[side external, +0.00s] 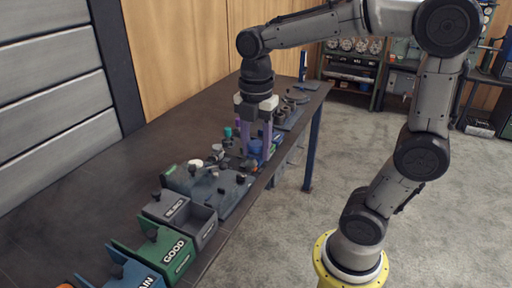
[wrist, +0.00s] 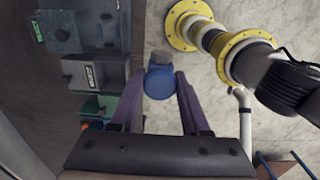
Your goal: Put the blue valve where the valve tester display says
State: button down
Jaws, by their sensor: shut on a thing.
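My gripper (side external: 257,148) is shut on the blue valve (side external: 255,146), above the right edge of the bench. In the wrist view my gripper (wrist: 161,80) has its two purple fingers on either side of the round blue valve (wrist: 160,82), which has a grey upper end. A grey bin (side external: 175,209) with a label too small to read surely, a green bin marked GOOD (side external: 175,252) and a blue bin whose label ends in "AIN" (side external: 148,282) stand in a row at the near end. I cannot make out a readable tester display.
A grey fixture plate (side external: 232,195) with dark knobs lies between my gripper and the bins. Several small parts, a teal one (side external: 228,132) among them, crowd the bench near my gripper. The left side of the dark bench (side external: 85,200) is clear.

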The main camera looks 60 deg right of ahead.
jog(key=w+a+f, duration=0.9)
jog(key=w+a, duration=0.1)
jog(key=w, duration=0.2)
jog(key=shift+w+f, duration=0.25)
jog(key=shift+f, duration=0.1)
dwell(0.6)
jog(key=shift+f, duration=2)
jog(key=shift+f, duration=2.8)
